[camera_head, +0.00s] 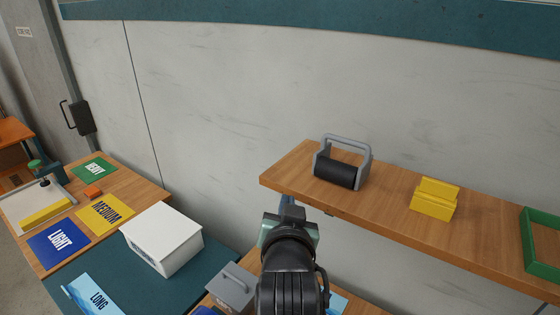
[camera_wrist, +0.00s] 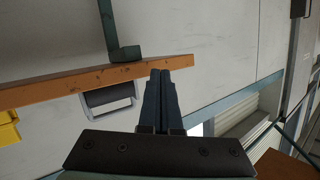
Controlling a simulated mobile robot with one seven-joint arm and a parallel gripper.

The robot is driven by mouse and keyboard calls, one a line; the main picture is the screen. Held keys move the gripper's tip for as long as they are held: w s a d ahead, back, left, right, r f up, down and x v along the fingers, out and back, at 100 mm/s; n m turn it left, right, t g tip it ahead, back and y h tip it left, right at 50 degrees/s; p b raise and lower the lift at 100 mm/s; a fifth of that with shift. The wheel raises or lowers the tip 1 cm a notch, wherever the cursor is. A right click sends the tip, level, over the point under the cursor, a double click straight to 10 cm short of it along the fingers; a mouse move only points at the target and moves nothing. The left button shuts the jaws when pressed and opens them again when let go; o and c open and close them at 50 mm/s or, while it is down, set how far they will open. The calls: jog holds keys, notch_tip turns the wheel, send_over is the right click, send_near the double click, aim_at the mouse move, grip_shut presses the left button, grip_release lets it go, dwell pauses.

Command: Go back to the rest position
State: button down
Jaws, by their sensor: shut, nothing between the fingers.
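My gripper shows in the wrist view (camera_wrist: 160,100) with its two dark fingers together and nothing between them. In the head view my dark arm rises from the bottom edge, in front of the shelf's left part, and hides the fingers. The wooden shelf (camera_head: 390,210) is on the wall to the right; it also shows in the wrist view (camera_wrist: 60,90), close to the fingertips. On it stands a grey holder with a black roller (camera_head: 340,172), which also shows in the wrist view (camera_wrist: 108,97).
Yellow blocks (camera_head: 434,199) and a green frame (camera_head: 540,238) are on the shelf. Mats labelled LIGHT (camera_head: 58,243), MEDIUM (camera_head: 105,212) and LONG (camera_head: 92,296) lie left. The wall above the shelf is clear.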

jog(key=s+r+n+t+b, duration=0.1)
jog(key=s+r+t, duration=0.15)
jog(key=r, duration=0.75)
jog(key=s+r+t, duration=0.2)
jog(key=r+t, duration=0.2)
jog(key=r, duration=0.5)
jog(key=s+a+r+n+t+b, duration=0.1)
jog(key=s+r+t, duration=0.5)
jog(key=s+r, duration=0.8)
jog(key=shift+s+a+r+n, duration=0.15)
jog(key=shift+s+r+n, duration=0.2)
jog(key=shift+r, duration=0.5)
jog(key=c, duration=1.5)
grip_release()
jog(key=shift+w, duration=0.15)
jog(key=shift+c, duration=0.2)
